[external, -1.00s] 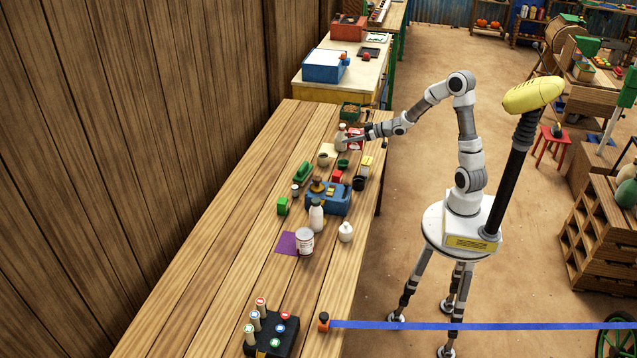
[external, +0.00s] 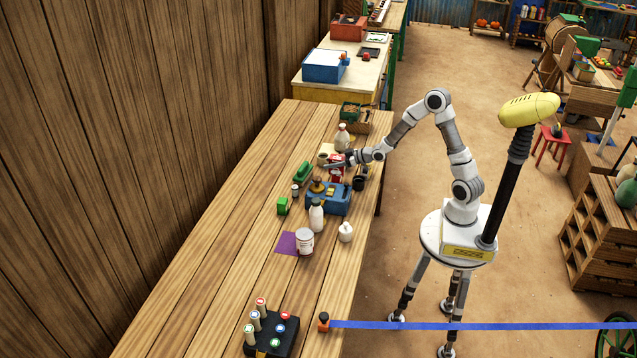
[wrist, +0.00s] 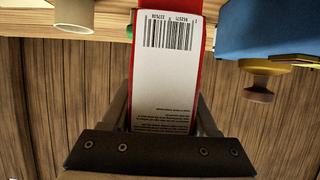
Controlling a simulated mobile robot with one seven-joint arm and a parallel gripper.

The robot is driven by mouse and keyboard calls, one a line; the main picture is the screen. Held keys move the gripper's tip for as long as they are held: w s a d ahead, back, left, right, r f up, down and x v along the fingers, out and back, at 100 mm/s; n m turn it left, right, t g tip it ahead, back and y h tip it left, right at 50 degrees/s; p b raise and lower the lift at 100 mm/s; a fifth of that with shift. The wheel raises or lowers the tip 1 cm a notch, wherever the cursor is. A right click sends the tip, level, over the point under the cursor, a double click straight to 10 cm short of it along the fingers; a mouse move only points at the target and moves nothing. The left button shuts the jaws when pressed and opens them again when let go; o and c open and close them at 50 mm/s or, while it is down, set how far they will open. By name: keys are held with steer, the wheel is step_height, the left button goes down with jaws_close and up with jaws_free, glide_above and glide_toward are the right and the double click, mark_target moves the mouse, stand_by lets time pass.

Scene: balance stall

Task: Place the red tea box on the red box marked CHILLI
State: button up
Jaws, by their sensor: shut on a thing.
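The red tea box, with a white barcode label, fills the middle of the wrist view (wrist: 167,85). My gripper (wrist: 163,125) is shut on it, with one finger along each side. In the external view, my gripper (external: 338,162) and the red tea box (external: 337,173) are over the middle of the long bench, just behind the blue scale. The CHILLI box stood at this spot in the earlier frame. It is now hidden behind or merged with the tea box, and I cannot tell whether the two touch.
The blue scale (external: 341,201) with a brass part stands close in front. A green block (external: 303,173) is to the left, a dark cup (external: 358,184) to the right, and a cream bottle (external: 342,137) behind.

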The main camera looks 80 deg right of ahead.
steer(key=shift+r, duration=0.1)
steer(key=shift+f, duration=0.2)
steer(key=o, duration=1.4)
steer(key=shift+c, duration=0.2)
steer(key=shift+s+r, duration=0.2)
steer(key=shift+r, duration=0.15)
steer(key=p+v, duration=0.2)
steer(key=v, duration=0.9)
steer(key=shift+s, duration=0.3)
